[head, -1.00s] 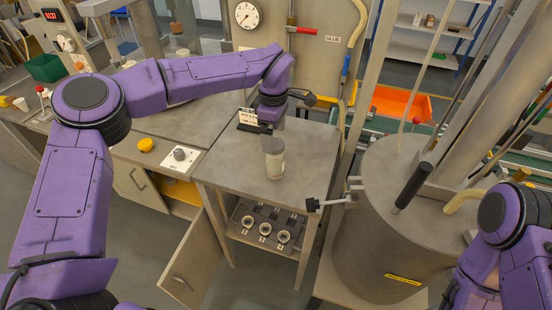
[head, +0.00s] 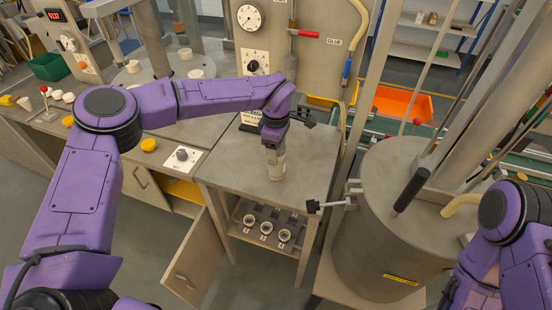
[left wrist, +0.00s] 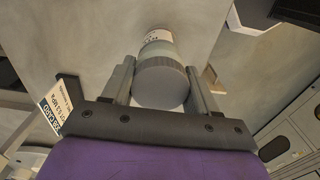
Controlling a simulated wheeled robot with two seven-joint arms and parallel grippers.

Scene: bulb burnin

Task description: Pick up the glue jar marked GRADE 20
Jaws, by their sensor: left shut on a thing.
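The glue jar (head: 277,171) is a pale grey-white cylinder, upright on or just over the grey metal table. My left gripper (head: 273,146) comes down from above and is shut on its upper part. In the left wrist view the jar (left wrist: 158,62) sits between the two fingers (left wrist: 162,88), with a grey ribbed band and small print on its side. The print is too small to read, so I cannot confirm GRADE 20. Of my right arm only purple links show at the lower right; its gripper is out of view.
The metal table (head: 225,165) is mostly clear. Below it a shelf holds several ring-shaped pieces (head: 266,228). A large metal drum (head: 385,240) with a black handle (head: 412,188) stands close on the right. A cabinet door (head: 195,262) hangs open at lower left.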

